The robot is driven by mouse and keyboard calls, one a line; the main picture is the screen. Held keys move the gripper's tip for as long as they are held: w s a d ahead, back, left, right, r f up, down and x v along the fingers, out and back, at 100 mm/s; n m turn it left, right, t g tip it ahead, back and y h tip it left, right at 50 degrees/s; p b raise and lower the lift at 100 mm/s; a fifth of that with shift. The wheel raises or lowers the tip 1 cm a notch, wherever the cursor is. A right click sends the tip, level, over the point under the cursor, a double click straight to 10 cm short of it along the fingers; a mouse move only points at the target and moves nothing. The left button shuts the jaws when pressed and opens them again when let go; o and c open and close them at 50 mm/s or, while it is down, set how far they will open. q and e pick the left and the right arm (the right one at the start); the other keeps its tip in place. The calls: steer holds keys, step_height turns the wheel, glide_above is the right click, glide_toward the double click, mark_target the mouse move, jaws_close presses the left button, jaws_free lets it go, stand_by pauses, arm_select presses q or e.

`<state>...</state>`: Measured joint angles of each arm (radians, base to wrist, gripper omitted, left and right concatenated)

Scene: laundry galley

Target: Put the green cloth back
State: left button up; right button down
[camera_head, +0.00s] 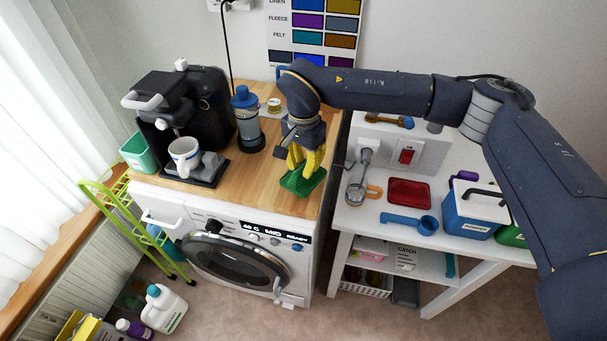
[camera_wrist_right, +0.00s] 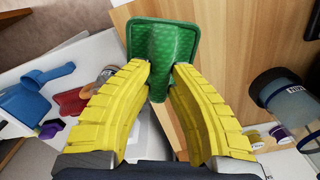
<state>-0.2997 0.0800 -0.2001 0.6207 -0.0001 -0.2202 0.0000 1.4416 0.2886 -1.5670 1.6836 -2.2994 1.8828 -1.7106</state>
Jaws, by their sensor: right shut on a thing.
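The green cloth (camera_head: 301,182) is at the right front part of the wooden counter above the washing machine. My right gripper (camera_head: 303,167), with yellow fingers, comes down over it from above. In the right wrist view the green cloth (camera_wrist_right: 163,45) is pinched up in a ridge between the yellow fingertips (camera_wrist_right: 160,75), its flat textured end spreading beyond them. I cannot tell whether it still touches the counter. My left gripper is not in view.
A coffee machine (camera_head: 185,105) with a white mug (camera_head: 184,153) and a blue-capped bottle (camera_head: 247,122) stand left on the counter (camera_head: 262,185). Right of a narrow gap, the white table (camera_head: 350,222) holds a red tray (camera_head: 409,191), blue scoop (camera_head: 409,222) and blue box (camera_head: 472,212).

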mark_target(304, 166)
steer(key=shift+f, duration=1.9)
steer(key=shift+f, duration=0.15)
steer(key=c, duration=1.3)
jaws_free()
steer(key=shift+c, duration=0.2)
step_height(304, 166, up, 12)
steer(key=shift+r, duration=0.15)
steer(key=shift+s, duration=0.1)
steer(key=s, duration=1.5)
steer(key=shift+s, duration=0.35)
